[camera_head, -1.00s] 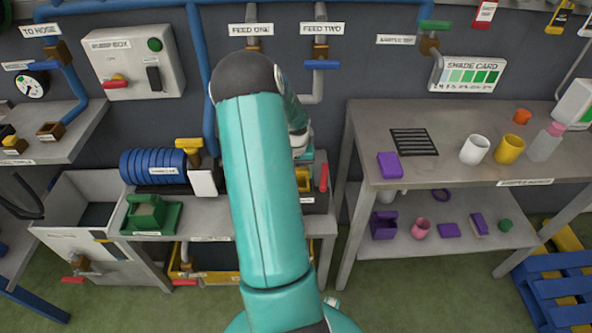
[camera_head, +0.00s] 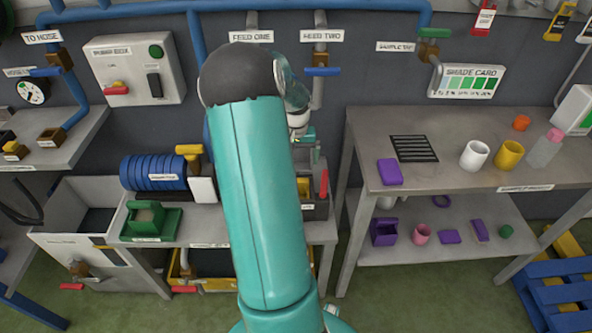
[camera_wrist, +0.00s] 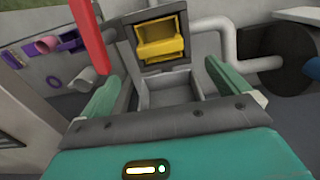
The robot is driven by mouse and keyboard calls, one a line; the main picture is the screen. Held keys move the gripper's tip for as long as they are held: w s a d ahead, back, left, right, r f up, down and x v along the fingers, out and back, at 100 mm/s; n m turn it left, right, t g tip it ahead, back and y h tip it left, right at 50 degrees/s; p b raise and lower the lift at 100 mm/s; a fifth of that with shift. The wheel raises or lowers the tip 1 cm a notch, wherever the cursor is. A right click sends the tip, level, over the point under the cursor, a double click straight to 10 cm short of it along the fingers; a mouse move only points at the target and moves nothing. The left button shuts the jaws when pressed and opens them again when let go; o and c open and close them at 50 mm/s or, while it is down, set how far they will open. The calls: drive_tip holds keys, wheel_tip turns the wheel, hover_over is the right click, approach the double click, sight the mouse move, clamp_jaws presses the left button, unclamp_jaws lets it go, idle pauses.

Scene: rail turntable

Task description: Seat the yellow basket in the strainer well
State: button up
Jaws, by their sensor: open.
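The yellow basket (camera_wrist: 160,40) shows in the wrist view, ahead of my gripper and upright in a grey square frame. A grey open-topped box, seemingly the strainer well (camera_wrist: 180,88), lies just nearer, between my fingers in the picture. I cannot tell how deep the basket sits or whether it touches the well. My gripper (camera_wrist: 161,72) is open, with one green finger on each side and nothing between the tips.
A red handle (camera_wrist: 92,35) stands up close to my left finger. A grey pipe (camera_wrist: 228,40) runs right of the basket. The right-hand bench (camera_head: 460,178) holds cups and a purple block. A blue ribbed cylinder (camera_head: 153,171) and a green holder (camera_head: 150,220) stand left of my arm.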

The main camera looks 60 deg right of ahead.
drive_tip(key=w+a+r+n+t, duration=0.1)
drive_tip(key=w+a+r+n, duration=0.1)
drive_tip(key=w+a+r, duration=0.5)
drive_tip(key=w+a+r+n+t, duration=0.15)
drive_tip(key=a+r, duration=0.35)
drive_tip(key=a, duration=0.5)
drive_tip(key=w+a+r+n, duration=0.2)
drive_tip(key=w+a+r, duration=0.3)
drive_tip(key=a, duration=0.4)
drive_tip(key=s+a+r+n+t, duration=0.1)
drive_tip(key=s+a+r+n, duration=0.1)
drive_tip(key=a, duration=0.6)
drive_tip(key=s+a+r+n+t, duration=0.1)
drive_tip(key=s+a, duration=0.3)
drive_tip(key=a, duration=0.4)
drive_tip(key=s+a+r+n+t, duration=0.1)
drive_tip(key=s+a+r+n, duration=0.1)
drive_tip(key=a, duration=0.6)
drive_tip(key=shift+s+a+r+n, duration=0.15)
drive_tip(key=shift+s+r+n, duration=0.15)
drive_tip(key=shift+s+n, duration=0.65)
drive_tip(key=shift+w, duration=0.1)
